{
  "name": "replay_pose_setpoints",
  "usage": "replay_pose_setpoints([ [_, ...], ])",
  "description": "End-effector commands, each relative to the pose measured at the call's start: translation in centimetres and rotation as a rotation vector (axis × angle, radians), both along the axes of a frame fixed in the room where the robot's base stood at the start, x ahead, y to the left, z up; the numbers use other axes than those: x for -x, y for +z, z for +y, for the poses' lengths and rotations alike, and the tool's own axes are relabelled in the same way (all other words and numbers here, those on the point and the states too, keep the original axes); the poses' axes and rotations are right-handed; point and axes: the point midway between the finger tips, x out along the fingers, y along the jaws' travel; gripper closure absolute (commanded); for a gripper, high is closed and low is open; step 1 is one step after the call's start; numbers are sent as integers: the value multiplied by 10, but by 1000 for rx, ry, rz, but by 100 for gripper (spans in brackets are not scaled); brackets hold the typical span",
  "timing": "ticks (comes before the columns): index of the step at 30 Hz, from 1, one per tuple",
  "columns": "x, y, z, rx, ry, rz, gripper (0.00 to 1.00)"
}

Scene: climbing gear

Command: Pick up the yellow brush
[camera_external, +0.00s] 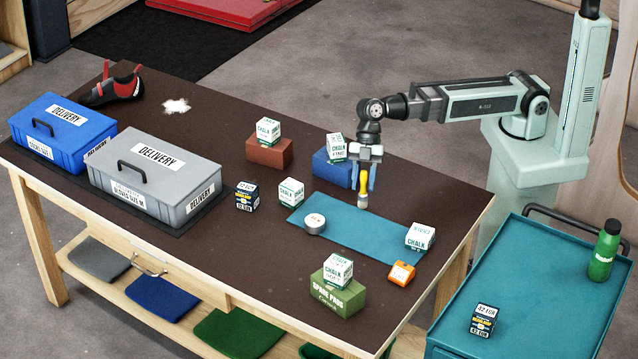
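The yellow brush (363,187) is upright, its pale head down, at or just above the back edge of the blue mat (345,238). My gripper (364,179) points straight down over it. Its two bluish fingers stand on either side of the brush's yellow handle. The top of the handle is hidden up between the fingers. I cannot tell whether the fingers press on the handle or whether the head touches the surface below.
Close behind the gripper is a blue block (332,170) with a chalk box (336,147) on top. The mat carries a round tin (314,223) and a chalk box (420,237). An orange box (401,273) and a green block (338,297) stand nearer the front.

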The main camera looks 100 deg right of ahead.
Motion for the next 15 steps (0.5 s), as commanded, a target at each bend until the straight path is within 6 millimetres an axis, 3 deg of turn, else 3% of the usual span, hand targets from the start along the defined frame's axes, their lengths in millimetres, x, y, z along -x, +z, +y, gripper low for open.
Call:
replay_pose_setpoints([
  [12,0,0,0,0,0,0,100],
  [15,0,0,0,0,0,0,100],
])
